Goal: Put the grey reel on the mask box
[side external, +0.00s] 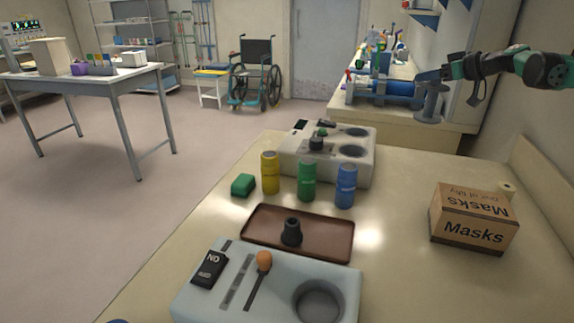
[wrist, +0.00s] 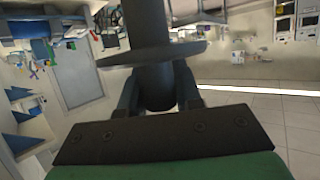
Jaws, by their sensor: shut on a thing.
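The grey reel (side external: 431,104) hangs in the air at the upper right of the side view, its wide flange at the bottom. My gripper (side external: 437,77) is shut on the reel near its upper end. In the wrist view the dark reel (wrist: 155,50) stands between the two fingers (wrist: 158,92), its flange beyond the fingertips. The mask box (side external: 470,220) is a brown carton marked "Masks" on the right of the cream counter. The reel is well above the counter and apart from the box.
A small cream roll (side external: 507,189) shows at the box's back right corner; I cannot tell whether it rests on the box. Yellow (side external: 270,173), green (side external: 307,181) and blue (side external: 345,186) canisters stand left, near a brown tray (side external: 335,240). Counter (side external: 400,200) left of the box is clear.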

